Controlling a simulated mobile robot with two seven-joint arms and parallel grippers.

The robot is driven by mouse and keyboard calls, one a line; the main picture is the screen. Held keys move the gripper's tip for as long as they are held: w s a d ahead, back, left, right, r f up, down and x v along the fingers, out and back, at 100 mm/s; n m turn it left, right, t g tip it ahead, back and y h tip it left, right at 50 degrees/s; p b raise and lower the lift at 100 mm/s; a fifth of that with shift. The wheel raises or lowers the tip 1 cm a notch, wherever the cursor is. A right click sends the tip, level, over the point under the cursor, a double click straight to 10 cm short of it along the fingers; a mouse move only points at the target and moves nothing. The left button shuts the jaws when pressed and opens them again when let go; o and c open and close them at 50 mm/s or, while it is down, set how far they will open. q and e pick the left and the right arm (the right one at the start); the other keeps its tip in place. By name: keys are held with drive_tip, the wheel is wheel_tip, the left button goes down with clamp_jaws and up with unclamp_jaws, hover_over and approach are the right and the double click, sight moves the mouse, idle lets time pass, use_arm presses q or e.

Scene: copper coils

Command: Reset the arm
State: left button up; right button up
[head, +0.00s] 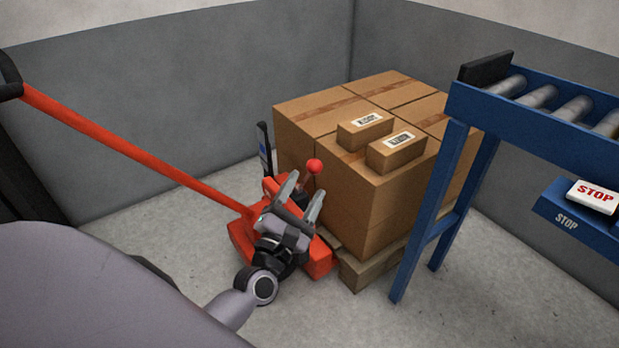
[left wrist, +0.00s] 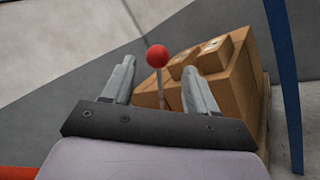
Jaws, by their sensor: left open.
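My left gripper (head: 304,194) is open in the head view, in front of the orange pallet jack (head: 318,262). Its two grey fingers also show in the left wrist view (left wrist: 158,85), spread apart with nothing held. A red ball knob (head: 314,166) on a thin stem shows just beyond the fingers; in the left wrist view the knob (left wrist: 157,56) appears between and above the fingertips. I cannot tell whether the stem touches a finger. My right gripper is in neither view.
Large cartons (head: 388,205) stand on a wooden pallet (head: 362,274), with two small labelled boxes (head: 397,151) on top. A blue roller conveyor (head: 540,122) stands at right, with a STOP sign (head: 593,196). The jack's long orange handle (head: 130,148) slants up left. Floor is clear at front right.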

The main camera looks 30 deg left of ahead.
use_arm(q)
drive_tip(key=shift+s+f, duration=0.1)
drive_tip(key=shift+s, duration=0.2)
